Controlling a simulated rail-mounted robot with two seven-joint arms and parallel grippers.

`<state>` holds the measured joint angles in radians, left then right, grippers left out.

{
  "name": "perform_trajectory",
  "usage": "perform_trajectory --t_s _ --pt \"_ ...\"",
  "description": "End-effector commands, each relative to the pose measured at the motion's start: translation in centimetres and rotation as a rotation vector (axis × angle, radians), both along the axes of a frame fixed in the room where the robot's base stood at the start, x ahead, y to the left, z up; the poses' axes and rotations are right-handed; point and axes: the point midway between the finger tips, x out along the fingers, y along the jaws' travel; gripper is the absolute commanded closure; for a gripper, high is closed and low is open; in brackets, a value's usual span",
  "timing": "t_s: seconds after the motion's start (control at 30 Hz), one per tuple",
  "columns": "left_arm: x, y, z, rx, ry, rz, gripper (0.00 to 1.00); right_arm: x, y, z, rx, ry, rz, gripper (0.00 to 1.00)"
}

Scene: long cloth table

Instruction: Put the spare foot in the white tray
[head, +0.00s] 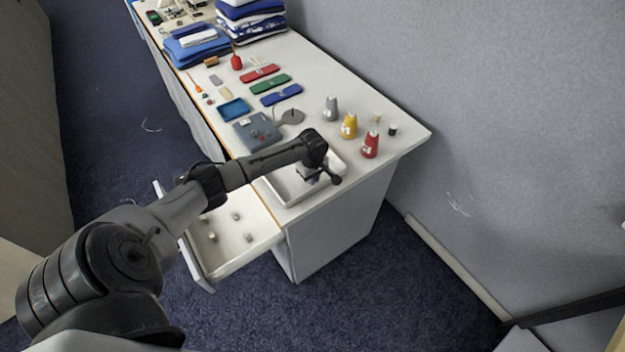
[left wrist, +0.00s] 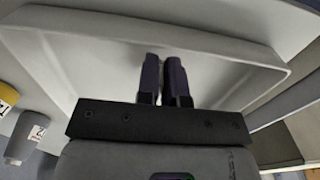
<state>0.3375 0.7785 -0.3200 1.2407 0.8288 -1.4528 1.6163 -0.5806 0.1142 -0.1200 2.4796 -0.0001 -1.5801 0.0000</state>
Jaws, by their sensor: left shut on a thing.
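The white tray (head: 284,184) stands on the table's near end, beside the open drawer. My left gripper (head: 314,175) reaches over the tray and points down into it. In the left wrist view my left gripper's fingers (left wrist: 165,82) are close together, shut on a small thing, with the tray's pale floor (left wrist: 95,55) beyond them. The held thing is taken to be the spare foot; it is almost wholly hidden between the fingers. I cannot tell whether it touches the tray floor. My right gripper is not in view.
An open drawer (head: 262,233) holds several small grey feet (head: 236,216). Grey, yellow (head: 349,126) and red (head: 370,145) bottles stand right of the tray. A grey-blue box (head: 257,133) lies behind it. Folded cloths (head: 250,22) are stacked at the far end.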

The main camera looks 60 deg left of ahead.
Motion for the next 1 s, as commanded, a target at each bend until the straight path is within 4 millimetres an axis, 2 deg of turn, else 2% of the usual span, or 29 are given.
perform_trajectory --t_s 0.1,0.5,0.53,0.77,1.0 --pt "0.02 -0.04 -1.22 0.000 0.000 0.000 1.00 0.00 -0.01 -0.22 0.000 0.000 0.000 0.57" --pt "0.00 -0.01 -1.55 0.000 0.001 0.000 1.00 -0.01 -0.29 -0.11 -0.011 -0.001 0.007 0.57" --pt "0.01 0.01 -1.51 0.001 0.000 -0.001 0.90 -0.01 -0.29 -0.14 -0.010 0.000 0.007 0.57" --pt "0.01 0.00 -1.50 0.001 0.000 0.000 0.68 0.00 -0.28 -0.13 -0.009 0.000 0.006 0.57" --pt "0.01 0.00 -1.45 0.001 0.000 0.000 0.67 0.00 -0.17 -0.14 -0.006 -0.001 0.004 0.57"
